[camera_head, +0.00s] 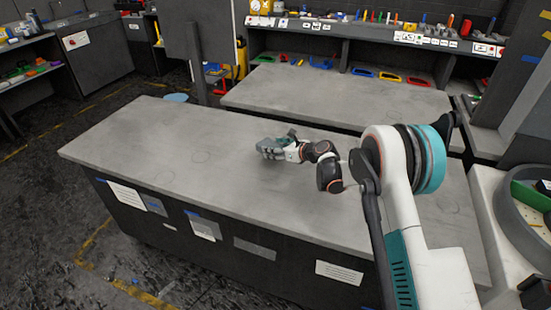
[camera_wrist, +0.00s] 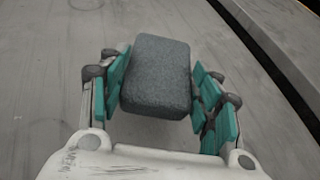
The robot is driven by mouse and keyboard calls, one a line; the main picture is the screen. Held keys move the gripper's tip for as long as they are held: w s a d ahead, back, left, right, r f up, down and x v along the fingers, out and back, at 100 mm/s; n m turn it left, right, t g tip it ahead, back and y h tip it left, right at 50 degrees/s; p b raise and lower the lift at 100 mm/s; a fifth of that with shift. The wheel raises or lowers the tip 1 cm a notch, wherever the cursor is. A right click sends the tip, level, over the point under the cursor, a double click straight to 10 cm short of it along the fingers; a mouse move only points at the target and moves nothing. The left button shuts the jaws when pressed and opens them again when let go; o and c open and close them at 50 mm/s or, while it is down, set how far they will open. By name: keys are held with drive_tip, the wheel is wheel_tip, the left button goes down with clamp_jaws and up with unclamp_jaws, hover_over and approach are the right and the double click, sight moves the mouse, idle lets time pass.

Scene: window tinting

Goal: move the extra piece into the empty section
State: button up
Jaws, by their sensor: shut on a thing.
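A dark grey, rough-surfaced block with rounded edges (camera_wrist: 157,72) sits between the teal finger pads of my gripper (camera_head: 284,148) in the wrist view. The gripper is shut on it, with pads on its left and right sides. In the head view the block shows as a small grey shape (camera_head: 269,148) at the gripper's end, over the near grey worktop (camera_head: 180,140). I cannot tell whether it touches the worktop. I do not make out an empty section in either view.
The near worktop is otherwise bare, with free room left of my gripper. A second bench (camera_head: 330,98) stands behind it across a gap, with coloured trays (camera_head: 390,77) at its back. A large grey round bin (camera_head: 500,215) stands at the right.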

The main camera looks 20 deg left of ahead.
drive_tip(key=shift+f+b, duration=0.5)
drive_tip(key=shift+f, duration=1.5)
drive_tip(key=shift+f, duration=0.15)
drive_tip(key=o, duration=1.1)
drive_tip(key=shift+r, duration=0.25)
drive_tip(key=p+v, duration=0.2)
drive_tip(key=v, duration=1)
drive_tip(key=shift+p, duration=0.35)
